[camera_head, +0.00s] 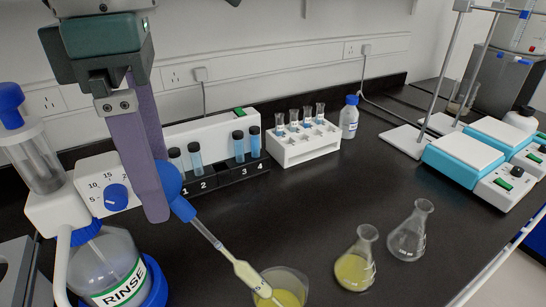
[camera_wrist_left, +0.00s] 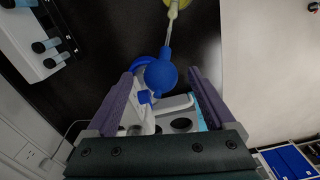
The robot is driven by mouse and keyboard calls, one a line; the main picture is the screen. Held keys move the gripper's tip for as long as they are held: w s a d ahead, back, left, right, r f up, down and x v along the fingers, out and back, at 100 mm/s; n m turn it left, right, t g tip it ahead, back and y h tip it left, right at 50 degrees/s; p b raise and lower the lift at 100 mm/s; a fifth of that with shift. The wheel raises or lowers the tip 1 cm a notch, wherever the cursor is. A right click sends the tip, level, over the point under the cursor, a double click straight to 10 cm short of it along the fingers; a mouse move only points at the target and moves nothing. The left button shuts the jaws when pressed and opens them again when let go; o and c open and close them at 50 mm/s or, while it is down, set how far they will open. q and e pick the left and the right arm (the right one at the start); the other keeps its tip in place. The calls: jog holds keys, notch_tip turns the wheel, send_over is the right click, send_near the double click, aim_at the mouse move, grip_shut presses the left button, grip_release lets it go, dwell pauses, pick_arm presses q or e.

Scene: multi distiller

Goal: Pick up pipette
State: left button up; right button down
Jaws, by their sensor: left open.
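The pipette has a blue bulb (camera_head: 180,203) and a clear stem that widens into a part holding pale yellow liquid (camera_head: 250,275). It is tilted, with its lower end in a beaker of yellow liquid (camera_head: 287,298) at the bottom of the head view. My left gripper (camera_head: 160,188) points down at the bulb with its purple fingers open. In the left wrist view the bulb (camera_wrist_left: 161,75) lies between the open fingertips (camera_wrist_left: 160,80), with a gap on each side. The near finger hides part of the bulb in the head view. My right gripper is not in view.
A rinse bottle (camera_head: 108,262) and a dial unit (camera_head: 105,190) stand close at left. Behind are a numbered vial rack (camera_head: 218,172) and a white tube rack (camera_head: 300,149). Two flasks (camera_head: 356,265) (camera_head: 408,238) stand right of the beaker. Dark bench between is clear.

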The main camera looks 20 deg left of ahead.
aim_at(170, 205)
pick_arm(q)
notch_tip(170, 205, down, 4)
jog(key=shift+d+f+p, duration=0.15)
jog(key=shift+f+p, duration=0.1)
jog(key=shift+p, duration=0.5)
jog(key=shift+f, duration=0.6)
jog(key=shift+w, duration=0.1)
jog(key=c, duration=0.8)
jog(key=shift+r, duration=0.15)
